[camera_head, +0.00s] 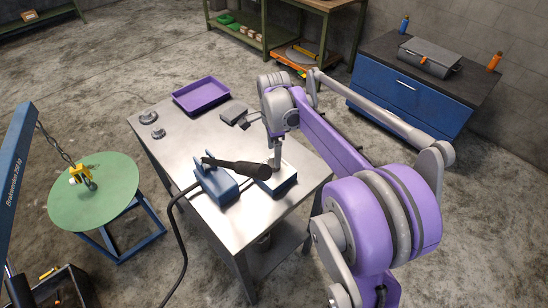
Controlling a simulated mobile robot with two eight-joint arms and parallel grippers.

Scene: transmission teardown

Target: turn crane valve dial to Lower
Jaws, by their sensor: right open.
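The blue crane arm (18,150), with white lettering, stands at the left edge. Its chain hangs to a yellow hook block (80,173) over a round green table (95,200). I cannot make out the valve dial or its Lower mark in this view. My right gripper (275,162) points down over the steel table, just behind the wide end of a dark handled tool. It is open, and its fingertips are small and partly hidden. It is far to the right of the crane. My left gripper is not in view.
The steel table (190,140) carries a purple tray (201,95), blue blocks (217,184) and small metal parts. A dark hose (176,225) hangs off its front. A blue cabinet (400,90) stands back right. A dark bin (58,290) sits lower left. Bare floor lies between.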

